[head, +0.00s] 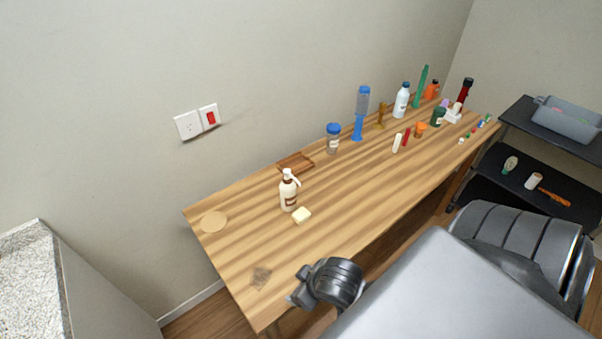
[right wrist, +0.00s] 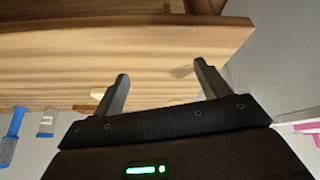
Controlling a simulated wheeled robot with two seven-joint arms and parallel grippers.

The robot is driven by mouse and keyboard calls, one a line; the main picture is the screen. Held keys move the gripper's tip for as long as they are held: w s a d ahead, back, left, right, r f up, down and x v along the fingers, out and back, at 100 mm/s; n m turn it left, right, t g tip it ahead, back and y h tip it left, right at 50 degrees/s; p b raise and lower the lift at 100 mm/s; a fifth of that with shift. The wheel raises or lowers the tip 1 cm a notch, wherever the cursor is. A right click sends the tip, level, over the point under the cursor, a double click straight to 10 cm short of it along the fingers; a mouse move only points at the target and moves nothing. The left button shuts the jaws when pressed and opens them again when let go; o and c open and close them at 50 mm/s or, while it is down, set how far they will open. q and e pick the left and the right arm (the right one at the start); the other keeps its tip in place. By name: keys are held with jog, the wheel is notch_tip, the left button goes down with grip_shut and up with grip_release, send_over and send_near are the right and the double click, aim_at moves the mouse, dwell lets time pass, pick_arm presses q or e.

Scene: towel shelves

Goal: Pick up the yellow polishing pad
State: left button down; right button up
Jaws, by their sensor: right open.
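Two things on the wooden table (head: 240,240) could be the polishing pad. One is a small pale yellow block (head: 302,215) beside a white pump bottle (head: 288,194); the other is a flat, round tan disc (head: 214,222) near the left end. I cannot tell which is the pad. My right gripper (head: 296,297) is low in the head view, near the table's front edge and apart from both. In the right wrist view its two fingers (right wrist: 161,71) are spread with nothing held between them. My left gripper is not in view.
A brown wooden tray (head: 296,162) is behind the pump bottle. A blue-lidded jar (head: 333,140) and several bottles stand farther right. A dark shelf (head: 515,150) stands at the right.

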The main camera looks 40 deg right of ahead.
jog(key=w+a+r+n+t+y, duration=0.1)
jog(key=w+a+r+t+y, duration=0.1)
jog(key=w, duration=0.8)
jog(key=m+g+h, duration=0.2)
jog(key=m+g, duration=0.1)
send_near(305, 216)
jog(key=b+x, duration=0.1)
jog(key=x, duration=0.2)
jog(key=shift+w+a, duration=0.15)
jog(key=shift+w, duration=0.05)
jog(key=shift+b+x, duration=0.55)
jog(key=shift+x, duration=2.05)
jog(key=shift+w+f, duration=0.1)
jog(key=shift+f, duration=0.45)
jog(key=shift+c, duration=0.3)
